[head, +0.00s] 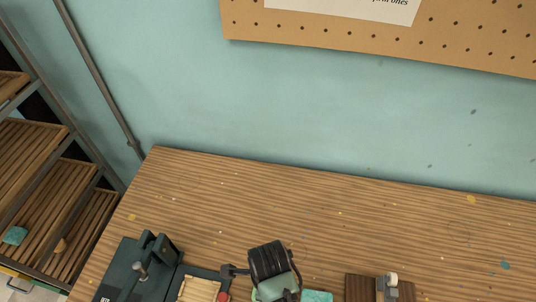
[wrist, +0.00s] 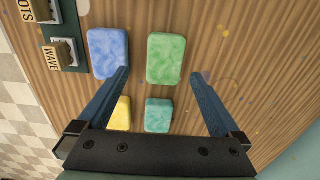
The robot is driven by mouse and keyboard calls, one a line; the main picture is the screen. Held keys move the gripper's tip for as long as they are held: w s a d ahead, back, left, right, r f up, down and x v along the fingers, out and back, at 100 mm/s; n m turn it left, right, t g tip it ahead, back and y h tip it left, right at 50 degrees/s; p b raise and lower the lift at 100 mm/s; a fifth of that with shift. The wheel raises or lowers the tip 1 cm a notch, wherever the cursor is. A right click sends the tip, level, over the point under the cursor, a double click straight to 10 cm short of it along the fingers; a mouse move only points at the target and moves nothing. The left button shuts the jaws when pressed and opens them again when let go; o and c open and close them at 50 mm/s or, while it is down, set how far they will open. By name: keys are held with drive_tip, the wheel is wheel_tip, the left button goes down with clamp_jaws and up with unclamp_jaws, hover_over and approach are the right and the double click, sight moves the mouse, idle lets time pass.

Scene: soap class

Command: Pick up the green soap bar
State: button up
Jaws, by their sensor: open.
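The green soap bar (wrist: 166,59) lies flat on the wooden table in the wrist view, with its long side running up the picture. My gripper (wrist: 160,72) is open above the table. The green bar's near end appears between the fingertips. Nothing is held. How high the fingertips are above the bar is hard to tell. I cannot make out the green bar in the head view.
A blue bar (wrist: 108,53) lies close to the left. A yellow bar (wrist: 120,114) and a teal bar (wrist: 159,115) lie nearer my gripper. Wooden-handled stamps (wrist: 57,55) stand at upper left. The back of the table (head: 300,195) is clear before the wall.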

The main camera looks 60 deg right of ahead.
drive_tip(key=shift+w+d+f, duration=0.15)
drive_tip(key=shift+f, duration=1.2)
drive_tip(key=shift+w+d+f, duration=0.1)
drive_tip(key=shift+d+f, duration=0.05)
drive_tip(key=shift+f, duration=1.15)
